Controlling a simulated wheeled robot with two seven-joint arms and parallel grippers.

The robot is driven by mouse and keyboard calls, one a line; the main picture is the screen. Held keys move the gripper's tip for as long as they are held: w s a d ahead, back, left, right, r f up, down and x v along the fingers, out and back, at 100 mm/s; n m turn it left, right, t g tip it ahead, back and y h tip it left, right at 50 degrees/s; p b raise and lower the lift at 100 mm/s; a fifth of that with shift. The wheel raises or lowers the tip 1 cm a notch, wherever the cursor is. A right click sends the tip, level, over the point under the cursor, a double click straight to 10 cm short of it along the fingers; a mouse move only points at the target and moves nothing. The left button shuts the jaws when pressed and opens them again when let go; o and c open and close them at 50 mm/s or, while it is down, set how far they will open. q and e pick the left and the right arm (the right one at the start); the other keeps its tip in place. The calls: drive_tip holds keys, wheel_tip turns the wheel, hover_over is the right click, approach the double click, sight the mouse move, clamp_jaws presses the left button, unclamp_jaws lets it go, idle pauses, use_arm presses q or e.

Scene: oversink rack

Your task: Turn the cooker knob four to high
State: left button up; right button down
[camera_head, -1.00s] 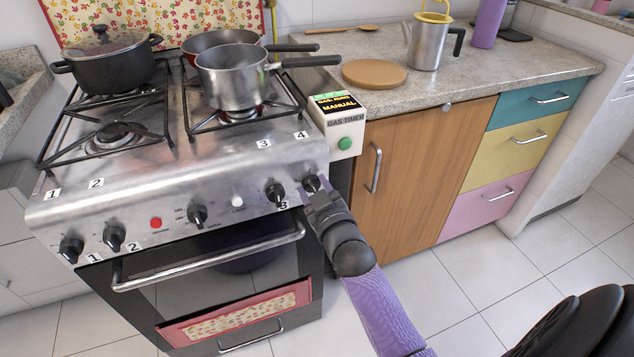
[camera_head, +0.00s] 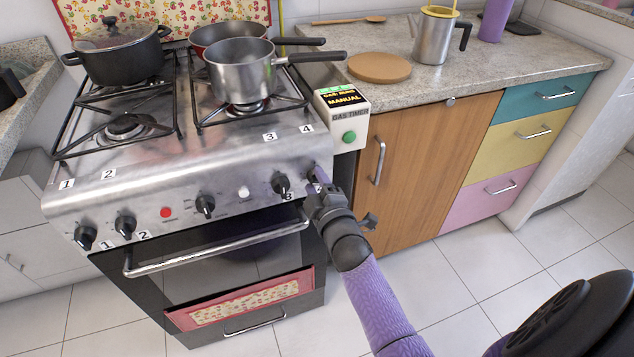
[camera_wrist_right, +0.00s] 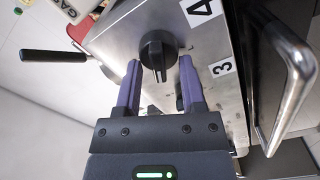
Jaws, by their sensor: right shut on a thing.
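Cooker knob four (camera_wrist_right: 156,48) is a black round knob with a raised grip bar, on the steel front panel near the label 4. In the head view it is at the panel's right end and mostly hidden by my right gripper (camera_head: 316,181). My right gripper, with purple fingers, also shows in the right wrist view (camera_wrist_right: 160,78). Its fingers lie on either side of the knob's grip, and it is shut on the knob. The exact contact is hard to see. My left gripper is not in view.
Knob three (camera_head: 281,183) is close to the left of my right gripper. The oven handle (camera_head: 215,250) runs below. A gas timer box (camera_head: 342,118) stands right of the cooker. A saucepan (camera_head: 240,72) and a frying pan (camera_head: 205,35) sit on the burners, handles pointing right.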

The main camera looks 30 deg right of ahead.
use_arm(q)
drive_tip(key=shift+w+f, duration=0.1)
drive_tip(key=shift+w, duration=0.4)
use_arm(e)
drive_tip(key=shift+f+n, duration=0.1)
drive_tip(key=shift+n, duration=0.3)
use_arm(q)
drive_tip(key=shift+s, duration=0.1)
use_arm(e)
drive_tip(key=shift+c, duration=1)
unclamp_jaws()
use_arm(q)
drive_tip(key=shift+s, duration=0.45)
